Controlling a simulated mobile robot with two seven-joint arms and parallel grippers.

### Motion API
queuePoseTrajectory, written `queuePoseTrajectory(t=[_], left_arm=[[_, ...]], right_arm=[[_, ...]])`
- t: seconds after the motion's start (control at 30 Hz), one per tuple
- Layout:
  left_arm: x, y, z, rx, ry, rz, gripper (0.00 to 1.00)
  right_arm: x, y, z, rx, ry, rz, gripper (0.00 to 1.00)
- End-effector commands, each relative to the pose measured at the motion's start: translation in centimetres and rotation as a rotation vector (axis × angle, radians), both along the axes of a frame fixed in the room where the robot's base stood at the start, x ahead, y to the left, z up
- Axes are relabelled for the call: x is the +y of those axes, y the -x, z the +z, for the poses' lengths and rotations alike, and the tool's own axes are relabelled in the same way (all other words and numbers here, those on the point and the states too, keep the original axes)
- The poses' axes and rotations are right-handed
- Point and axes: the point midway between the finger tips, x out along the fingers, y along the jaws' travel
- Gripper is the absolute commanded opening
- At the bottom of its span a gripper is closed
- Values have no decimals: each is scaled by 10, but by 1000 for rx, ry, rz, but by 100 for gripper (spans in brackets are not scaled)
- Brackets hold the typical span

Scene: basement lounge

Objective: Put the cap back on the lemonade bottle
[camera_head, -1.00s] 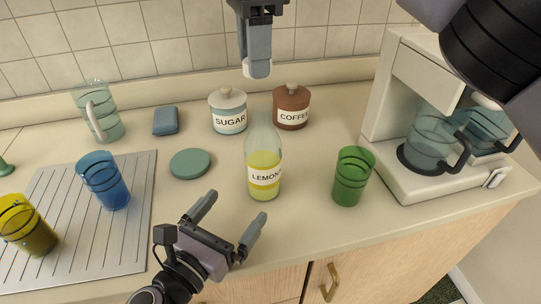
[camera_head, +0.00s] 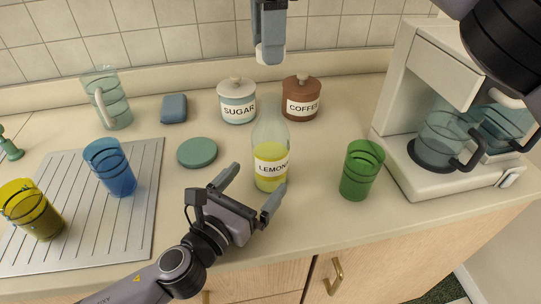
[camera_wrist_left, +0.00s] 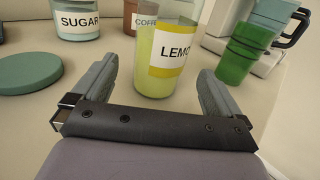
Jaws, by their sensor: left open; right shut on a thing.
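The lemonade bottle (camera_head: 268,150) stands upright and open-topped on the counter, part full of yellow liquid. My left gripper (camera_head: 256,180) is open, low in front of the bottle. In the left wrist view the bottle (camera_wrist_left: 163,55) shows between the two spread fingers, with a gap on each side. My right gripper (camera_head: 269,52) is shut high above and behind the bottle. A small pale piece at its fingertips looks like the cap (camera_head: 268,56), mostly hidden by the fingers.
A green cup (camera_head: 360,172) and a coffee maker (camera_head: 440,185) stand to the right. Sugar (camera_head: 237,102) and coffee (camera_head: 301,98) jars stand behind. A teal disc (camera_head: 197,152) lies left, beside the drainer (camera_head: 145,205) with blue (camera_head: 110,168) and yellow (camera_head: 30,208) cups.

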Motion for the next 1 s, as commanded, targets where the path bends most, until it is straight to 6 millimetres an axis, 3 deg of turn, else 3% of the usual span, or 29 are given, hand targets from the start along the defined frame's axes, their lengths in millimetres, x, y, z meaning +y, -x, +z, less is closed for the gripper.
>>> queuePoseTrajectory(t=[0.2,0.4,0.93,0.97,1.0], left_arm=[[-21,-34,1,-1,1,0,100],[-34,-56,0,0,0,0,100],[-40,-68,0,0,0,-1,100],[-40,-68,0,0,0,-1,94],[-40,-68,0,0,0,-1,80]], right_arm=[[0,0,0,0,0,0,16],[0,0,0,0,0,0,16],[0,0,0,0,0,0,16],[0,0,0,0,0,0,16],[0,0,0,0,0,0,16]])
